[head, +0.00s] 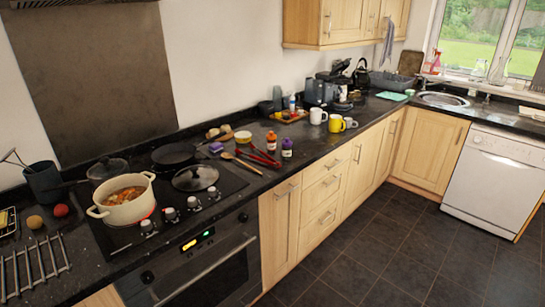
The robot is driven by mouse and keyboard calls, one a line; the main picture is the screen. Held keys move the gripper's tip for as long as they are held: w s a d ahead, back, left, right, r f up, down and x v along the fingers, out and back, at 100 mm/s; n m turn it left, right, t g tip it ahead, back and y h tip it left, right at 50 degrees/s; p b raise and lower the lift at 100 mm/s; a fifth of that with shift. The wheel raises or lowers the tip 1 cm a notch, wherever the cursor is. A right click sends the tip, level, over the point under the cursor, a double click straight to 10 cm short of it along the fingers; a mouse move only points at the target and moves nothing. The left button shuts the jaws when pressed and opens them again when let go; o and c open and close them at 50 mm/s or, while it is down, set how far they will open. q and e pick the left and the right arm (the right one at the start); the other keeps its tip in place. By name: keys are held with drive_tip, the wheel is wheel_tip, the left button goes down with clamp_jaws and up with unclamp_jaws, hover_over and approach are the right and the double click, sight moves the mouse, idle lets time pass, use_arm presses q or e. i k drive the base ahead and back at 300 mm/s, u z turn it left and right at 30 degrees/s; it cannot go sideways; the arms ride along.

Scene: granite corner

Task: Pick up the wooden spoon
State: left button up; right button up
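The wooden spoon (243,164) lies flat on the black granite counter, to the right of the hob. Its bowl end is toward the back left and its handle runs toward the counter's front edge. Red-handled tongs (262,156) lie just to its right, close to it. Neither of my grippers shows in the head view.
A purple sponge (216,147), an orange-capped bottle (271,141) and a dark bottle (287,148) stand around the spoon. The tiled floor ahead is clear.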

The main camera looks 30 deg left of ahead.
sight(225, 155)
drive_tip(key=u, duration=0.1)
drive_tip(key=i, duration=1.05)
drive_tip(key=u, duration=1.15)
drive_tip(key=i, duration=0.7)
drive_tip(key=u, duration=0.9)
